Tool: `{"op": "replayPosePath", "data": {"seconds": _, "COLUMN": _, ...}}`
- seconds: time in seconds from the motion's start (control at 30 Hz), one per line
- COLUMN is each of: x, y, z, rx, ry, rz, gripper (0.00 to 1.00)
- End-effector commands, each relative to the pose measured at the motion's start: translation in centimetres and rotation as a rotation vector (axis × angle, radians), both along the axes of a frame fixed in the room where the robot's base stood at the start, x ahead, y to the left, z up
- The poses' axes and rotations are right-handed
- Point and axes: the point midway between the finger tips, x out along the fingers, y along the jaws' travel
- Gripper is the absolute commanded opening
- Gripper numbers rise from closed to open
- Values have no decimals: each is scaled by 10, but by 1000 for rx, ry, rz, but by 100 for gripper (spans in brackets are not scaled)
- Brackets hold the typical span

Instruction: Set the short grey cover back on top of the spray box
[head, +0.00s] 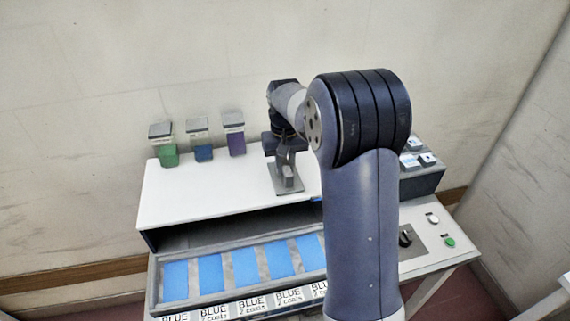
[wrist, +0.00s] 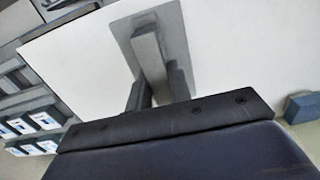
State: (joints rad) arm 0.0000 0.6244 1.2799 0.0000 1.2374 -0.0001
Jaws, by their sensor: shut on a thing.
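The short grey cover (head: 283,189) is a flat rectangular plate with a raised handle. My gripper (head: 286,160) points down and is shut on that handle. In the wrist view the cover (wrist: 180,28) lies beyond my gripper (wrist: 155,80), with the handle between the fingers. The cover is on or just above the white top of a long box (head: 190,193), which I take for the spray box. I cannot tell whether plate and top touch. The box front is open and dark. My arm hides the right part of the top.
Green (head: 168,155), blue (head: 203,152) and purple (head: 235,143) lidded containers stand along the back left. A grey tray (head: 155,285) with blue panels lies in front. A dark holder (head: 425,180) with white-and-blue pieces, a knob (head: 405,236) and a green button (head: 450,241) are right.

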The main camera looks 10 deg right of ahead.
Motion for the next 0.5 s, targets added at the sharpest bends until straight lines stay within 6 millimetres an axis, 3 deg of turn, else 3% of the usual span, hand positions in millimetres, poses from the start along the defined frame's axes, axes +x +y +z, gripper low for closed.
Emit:
{"op": "replayPosePath", "data": {"seconds": 0.47, "x": 0, "y": 0, "z": -6, "rx": 0, "ry": -1, "rz": 0, "gripper": 0}}
{"op": "replayPosePath", "data": {"seconds": 0.5, "x": 0, "y": 0, "z": -6, "rx": 0, "ry": -1, "rz": 0, "gripper": 21}}
